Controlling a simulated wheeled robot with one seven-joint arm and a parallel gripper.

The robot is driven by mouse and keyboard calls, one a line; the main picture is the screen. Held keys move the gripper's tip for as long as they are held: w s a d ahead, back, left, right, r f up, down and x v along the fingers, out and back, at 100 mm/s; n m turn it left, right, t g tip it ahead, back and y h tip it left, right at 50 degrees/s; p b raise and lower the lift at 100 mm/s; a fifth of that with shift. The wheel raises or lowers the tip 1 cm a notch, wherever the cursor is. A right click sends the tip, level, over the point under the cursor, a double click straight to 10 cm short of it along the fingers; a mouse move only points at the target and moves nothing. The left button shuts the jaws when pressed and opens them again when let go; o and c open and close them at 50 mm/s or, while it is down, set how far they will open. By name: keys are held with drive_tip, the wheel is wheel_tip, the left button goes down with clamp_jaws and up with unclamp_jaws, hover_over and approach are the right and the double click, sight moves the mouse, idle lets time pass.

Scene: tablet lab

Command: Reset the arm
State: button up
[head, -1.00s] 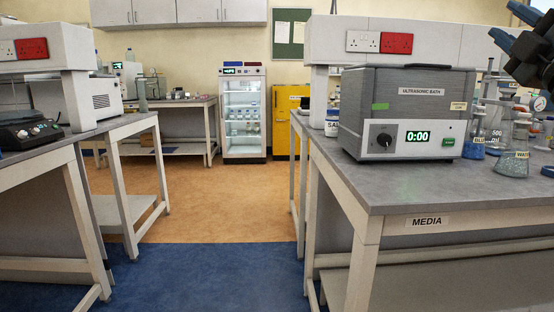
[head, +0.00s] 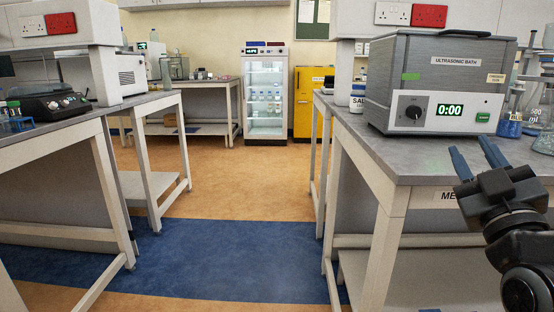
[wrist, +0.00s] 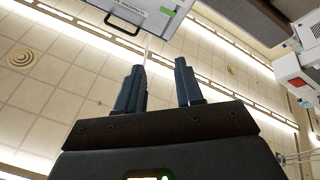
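My gripper (head: 475,160) is at the right in the head view, in front of the bench marked MEDIA (head: 370,165). Its two blue fingers point up and stand apart with nothing between them. In the wrist view my gripper (wrist: 160,80) is also open and empty, with the ceiling (wrist: 50,80) behind it. The dark arm below it is partly cut off by the right edge of the head view.
An ultrasonic bath (head: 440,80) reading 0:00 stands on the right bench, with flasks (head: 510,118) beside it. A left bench (head: 90,115) holds a dark device (head: 45,103). Free floor (head: 220,245) lies between the benches. A glass-door fridge (head: 265,95) and yellow cabinet (head: 307,100) stand behind.

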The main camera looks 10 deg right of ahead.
drive_tip(key=s+a+f+m+g+y+b, duration=0.1)
drive_tip(key=s+a+f+m+g+y, duration=0.1)
drive_tip(key=s+a+f, duration=0.7)
drive_tip(key=s+a+f+m+g+y+b, duration=0.1)
drive_tip(key=s+a+f+m+b, duration=0.3)
drive_tip(key=f, duration=0.9)
drive_tip(key=s+a+f+n+g+y, duration=0.25)
drive_tip(key=s+f, duration=0.25)
drive_tip(key=s, duration=0.6)
drive_tip(key=s+a+f+n+g+y, duration=0.1)
drive_tip(key=s+a+f+g+y, duration=0.3)
drive_tip(key=s, duration=0.8)
wheel_tip(320, 180, up, 25)
drive_tip(key=t+h+p, duration=0.1)
drive_tip(key=t+p, duration=0.1)
drive_tip(key=p, duration=2.3)
drive_tip(key=shift+w+d+r+p, duration=0.2)
drive_tip(key=shift+w+d+p, duration=0.15)
drive_tip(key=shift+d, duration=0.1)
drive_tip(key=shift+m+t+h, duration=0.25)
